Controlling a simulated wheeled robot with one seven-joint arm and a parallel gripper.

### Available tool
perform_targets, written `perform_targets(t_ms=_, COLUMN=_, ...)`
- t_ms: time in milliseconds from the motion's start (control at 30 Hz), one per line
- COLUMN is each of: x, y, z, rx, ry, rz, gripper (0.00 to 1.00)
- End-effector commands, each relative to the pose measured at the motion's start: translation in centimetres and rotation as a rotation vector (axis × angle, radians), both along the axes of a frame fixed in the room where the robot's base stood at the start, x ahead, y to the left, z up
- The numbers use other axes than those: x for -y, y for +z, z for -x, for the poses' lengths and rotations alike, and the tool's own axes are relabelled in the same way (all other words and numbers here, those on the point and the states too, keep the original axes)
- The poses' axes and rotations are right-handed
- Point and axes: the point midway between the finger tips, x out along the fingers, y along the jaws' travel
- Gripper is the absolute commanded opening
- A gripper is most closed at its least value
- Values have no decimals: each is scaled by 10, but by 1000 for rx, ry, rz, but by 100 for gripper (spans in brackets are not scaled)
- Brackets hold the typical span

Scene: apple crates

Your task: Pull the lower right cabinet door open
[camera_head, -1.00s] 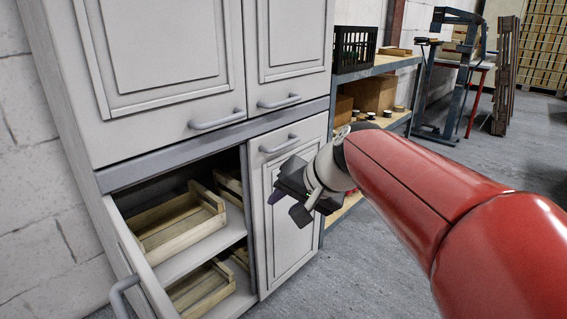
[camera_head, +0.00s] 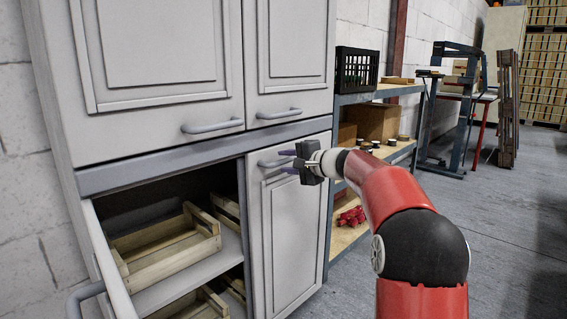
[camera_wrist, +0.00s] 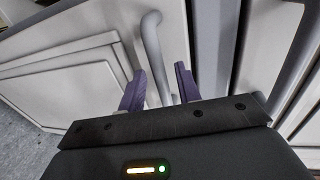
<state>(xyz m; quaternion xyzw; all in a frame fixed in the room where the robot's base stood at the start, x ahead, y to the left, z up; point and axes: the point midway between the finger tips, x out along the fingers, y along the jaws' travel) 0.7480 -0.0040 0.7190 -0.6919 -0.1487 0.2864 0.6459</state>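The lower right cabinet door (camera_head: 287,240) is a pale grey panel and stands closed. Its bar handle (camera_head: 272,163) is near the top of the door. My gripper (camera_head: 286,162) is at the right end of this handle. In the wrist view the handle (camera_wrist: 153,45) runs down to between the two purple fingers of my gripper (camera_wrist: 159,88). The fingers are apart, with gaps beside the bar, so the gripper is open around the handle's end. Whether a finger touches the bar is unclear.
The lower left door (camera_head: 112,262) stands open, showing wooden crates (camera_head: 165,250) on shelves inside. Two closed upper doors with handles (camera_head: 213,126) are above. A shelf unit (camera_head: 375,94) with a black crate (camera_head: 356,67) stands right of the cabinet. The floor (camera_head: 500,235) at right is clear.

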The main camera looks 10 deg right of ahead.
Motion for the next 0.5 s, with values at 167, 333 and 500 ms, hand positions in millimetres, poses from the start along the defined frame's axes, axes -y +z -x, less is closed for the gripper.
perform_targets(t_ms=167, x=-9, y=-3, z=-13, rx=-1, ry=0, rz=0, gripper=33)
perform_targets(t_ms=333, x=-11, y=-4, z=-15, rx=-1, ry=-1, rz=1, gripper=33)
perform_targets(t_ms=500, x=-11, y=-4, z=-15, rx=-1, ry=-1, rz=1, gripper=28)
